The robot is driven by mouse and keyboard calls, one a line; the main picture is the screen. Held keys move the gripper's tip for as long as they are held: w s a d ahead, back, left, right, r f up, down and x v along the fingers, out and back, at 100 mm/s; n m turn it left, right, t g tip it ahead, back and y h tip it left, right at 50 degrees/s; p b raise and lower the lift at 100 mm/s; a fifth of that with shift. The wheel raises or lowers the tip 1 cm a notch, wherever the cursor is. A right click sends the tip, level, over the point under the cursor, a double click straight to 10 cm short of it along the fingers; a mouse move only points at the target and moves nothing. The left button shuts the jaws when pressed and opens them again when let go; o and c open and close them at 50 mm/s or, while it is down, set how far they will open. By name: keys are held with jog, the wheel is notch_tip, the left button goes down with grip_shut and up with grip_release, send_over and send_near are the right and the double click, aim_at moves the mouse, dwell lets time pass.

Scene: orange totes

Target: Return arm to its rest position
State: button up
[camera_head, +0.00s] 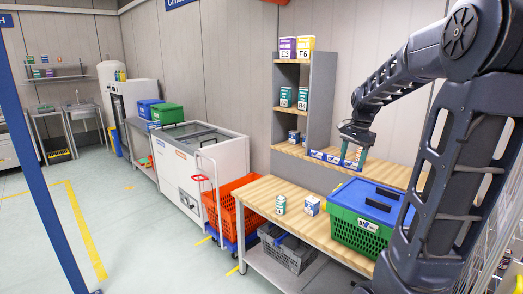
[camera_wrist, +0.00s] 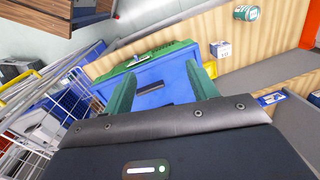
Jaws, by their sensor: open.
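My gripper (camera_head: 353,148) is at the end of my raised arm, in front of the shelf unit at the right in the head view. In the wrist view its two green fingers (camera_wrist: 160,92) are spread apart with nothing between them. Beyond them, lower down, is the blue lid (camera_wrist: 150,86) of a green crate. In the head view the green crate (camera_head: 352,235) with its blue lid (camera_head: 368,201) stands on the wooden bench, apart from the gripper.
A green can (camera_head: 281,205) and a small white-and-blue box (camera_head: 312,206) stand on the wooden bench (camera_head: 262,196). An orange tote (camera_head: 232,205) sits on a trolley to the left. A white chest freezer (camera_head: 185,180) stands behind it. Floor at the left is clear.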

jog(key=s+a+n+t, duration=0.2)
jog(key=s+n, duration=0.3)
jog(key=s, duration=0.5)
jog(key=s+a+n+t+h, duration=0.1)
jog(key=s+n, duration=0.4)
jog(key=s, duration=0.6)
jog(key=shift+a+f+n+t, duration=0.3)
jog(key=shift+a+f+t, duration=0.1)
jog(key=shift+a, duration=0.4)
